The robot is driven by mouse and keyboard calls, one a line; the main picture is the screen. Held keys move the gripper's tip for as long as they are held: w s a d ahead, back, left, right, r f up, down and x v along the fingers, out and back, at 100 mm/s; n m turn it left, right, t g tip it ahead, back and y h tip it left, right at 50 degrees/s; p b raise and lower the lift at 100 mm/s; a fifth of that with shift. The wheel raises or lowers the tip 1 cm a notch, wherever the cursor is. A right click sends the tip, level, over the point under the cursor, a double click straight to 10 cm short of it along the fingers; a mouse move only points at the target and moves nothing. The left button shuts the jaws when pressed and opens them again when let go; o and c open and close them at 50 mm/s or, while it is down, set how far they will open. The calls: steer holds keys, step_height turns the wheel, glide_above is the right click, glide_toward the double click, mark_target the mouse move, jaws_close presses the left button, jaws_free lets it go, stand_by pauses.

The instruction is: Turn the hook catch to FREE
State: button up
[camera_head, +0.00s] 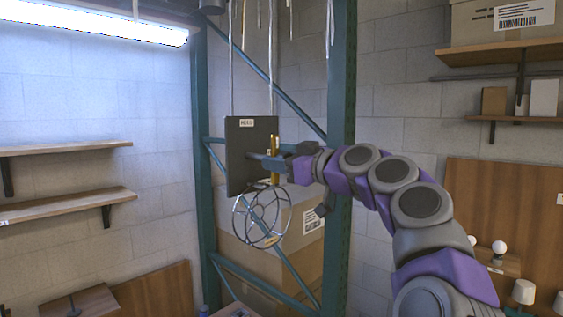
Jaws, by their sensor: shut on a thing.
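A dark, flat panel (243,175) hangs in the green frame, with a small white label (246,123) at its top whose text is too small to read surely. A yellow upright bar (275,172), which looks like the lever of the hook catch, stands at the panel's right edge. My gripper (272,162) reaches in from the right and is shut at this bar, which shows above and below the fingers. The fingers hide the bar's middle, and the hook itself cannot be made out. A round wire frame (236,222) hangs just below the panel.
A green metal upright (341,90) stands close behind my gripper. Cardboard boxes (305,236) sit behind the wire frame. Cords (231,60) hang from above. Wall shelves (70,203) are at left, and a loaded shelf (500,52) is at upper right.

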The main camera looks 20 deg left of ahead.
steer(key=shift+a+f, duration=0.1)
steer(key=shift+f, duration=0.15)
steer(key=shift+a+m+p, duration=0.1)
steer(key=shift+m+p, duration=4.3)
steer(key=shift+m, duration=4.4)
steer(key=shift+f, duration=0.1)
